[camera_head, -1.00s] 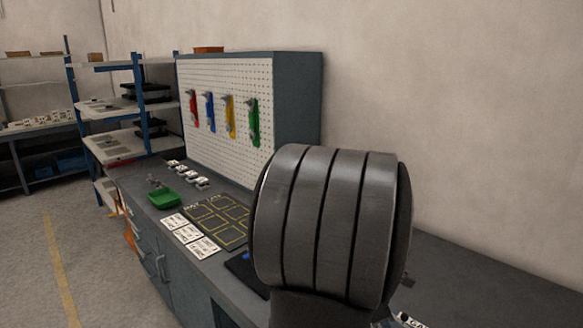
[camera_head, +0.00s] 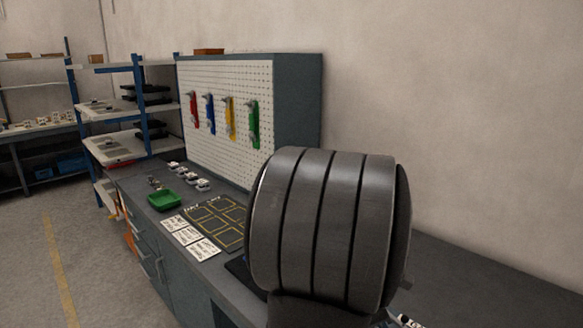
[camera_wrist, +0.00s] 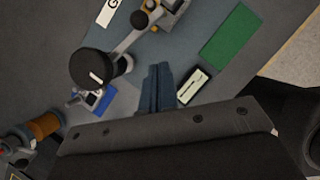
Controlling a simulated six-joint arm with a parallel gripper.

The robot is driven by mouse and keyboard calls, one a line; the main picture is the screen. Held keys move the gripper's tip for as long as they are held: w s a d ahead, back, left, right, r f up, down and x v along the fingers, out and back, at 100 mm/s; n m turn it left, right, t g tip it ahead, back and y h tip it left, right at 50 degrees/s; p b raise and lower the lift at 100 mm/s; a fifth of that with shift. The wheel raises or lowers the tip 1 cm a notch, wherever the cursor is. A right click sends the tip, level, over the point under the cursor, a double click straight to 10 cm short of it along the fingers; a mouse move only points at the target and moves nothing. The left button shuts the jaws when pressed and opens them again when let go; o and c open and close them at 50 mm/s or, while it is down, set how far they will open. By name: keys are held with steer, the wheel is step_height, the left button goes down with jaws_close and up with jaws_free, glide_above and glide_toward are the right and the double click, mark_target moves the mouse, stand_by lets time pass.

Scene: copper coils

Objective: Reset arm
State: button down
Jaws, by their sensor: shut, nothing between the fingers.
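My gripper (camera_wrist: 158,88) shows in the wrist view with its two blue-grey fingers together, shut and empty, above a grey worktop (camera_wrist: 170,55). A grey crank-like bar with a black round knob (camera_wrist: 92,68) lies to the left of the fingers. A spool wound with copper-coloured wire (camera_wrist: 44,125) is at the lower left. In the head view my own dark ribbed arm part (camera_head: 330,230) fills the right foreground, and my gripper is hidden there.
In the wrist view a green panel (camera_wrist: 230,37) and a small pale device (camera_wrist: 193,86) are right of my gripper. In the head view a pegboard (camera_head: 222,115) with coloured tools stands behind the bench. A green tray (camera_head: 164,201) and marked mat (camera_head: 215,220) lie on it.

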steer(key=a+v, duration=0.1)
steer(key=v, duration=0.9)
steer(key=d+f, duration=0.8)
steer(key=f, duration=0.1)
steer(key=w+a+m+g+y, duration=0.2)
steer(key=w+a+m+g, duration=0.2)
steer(key=m, duration=0.8)
steer(key=shift+w+a+r+g, duration=0.25)
steer(key=shift+w+a+g, duration=0.1)
steer(key=shift+a, duration=1)
